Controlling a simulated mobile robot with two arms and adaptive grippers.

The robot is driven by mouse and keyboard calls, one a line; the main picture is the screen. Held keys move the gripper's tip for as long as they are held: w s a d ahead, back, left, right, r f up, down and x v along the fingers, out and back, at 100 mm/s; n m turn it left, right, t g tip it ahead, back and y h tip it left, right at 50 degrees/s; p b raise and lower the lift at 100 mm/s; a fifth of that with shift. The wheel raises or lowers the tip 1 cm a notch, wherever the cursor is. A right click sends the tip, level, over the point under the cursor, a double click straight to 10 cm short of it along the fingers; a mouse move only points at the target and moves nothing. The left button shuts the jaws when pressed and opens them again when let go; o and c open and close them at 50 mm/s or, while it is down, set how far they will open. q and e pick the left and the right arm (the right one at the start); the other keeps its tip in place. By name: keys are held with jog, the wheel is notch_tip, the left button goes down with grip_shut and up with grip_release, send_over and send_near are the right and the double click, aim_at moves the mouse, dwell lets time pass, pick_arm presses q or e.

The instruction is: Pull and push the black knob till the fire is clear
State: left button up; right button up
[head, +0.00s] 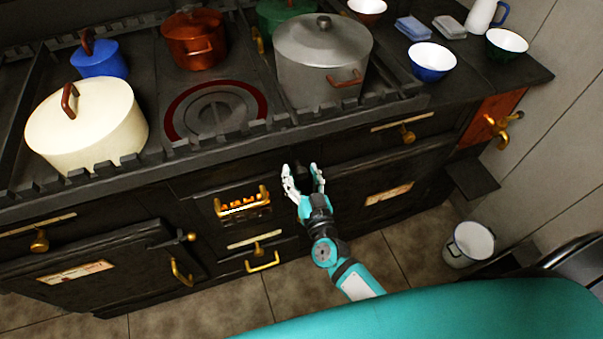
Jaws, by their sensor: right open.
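The black stove (215,180) fills the left and middle of the head view. A small fire glow (238,207) shows orange behind a brass-railed grate in its front. My right gripper (303,180) is open in front of the stove face, right of the grate, with its fingers pointing at the stove. A dark shape (303,186) shows between the fingers and may be the black knob, but it is hard to tell from the black stove front. I see no contact for certain. My left gripper is not in view.
A large grey pot (322,75), a cream pot (85,125), a red pot (193,40) and a blue pot (100,62) stand on the stove. Brass handles (262,262) stick out of its front. A white bucket (470,243) stands on the floor at right.

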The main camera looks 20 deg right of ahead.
aim_at(303, 177)
grip_shut()
dwell(0.3)
jog(key=s+p, duration=0.2)
jog(key=s, duration=0.4)
jog(key=shift+s+d, duration=0.1)
jog(key=shift+s, duration=0.3)
grip_release()
